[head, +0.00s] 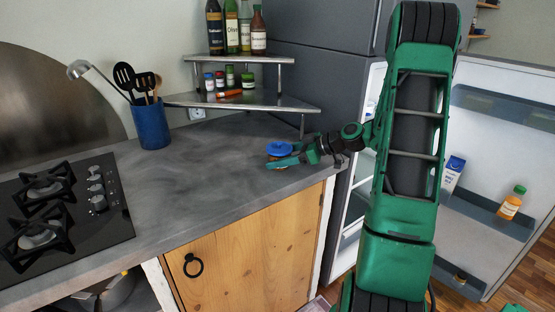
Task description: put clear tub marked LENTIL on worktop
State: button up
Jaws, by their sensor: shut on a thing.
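The clear tub (279,149) shows a round blue lid, with a bit of brownish content below it. Any LENTIL marking is too small to read. My gripper (279,160) is shut on the tub, with a green finger across its near side that hides much of its body. The tub is at the right part of the grey worktop (215,180), near the front right corner. I cannot tell whether its base touches the surface.
A blue utensil pot (151,126) stands at the back left, beside a black gas hob (60,220). A two-tier corner shelf (250,100) holds bottles and small jars. The open fridge (490,170) is at the right. The middle worktop is clear.

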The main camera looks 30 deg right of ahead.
jog(key=shift+f, duration=0.1)
jog(key=o, duration=1.3)
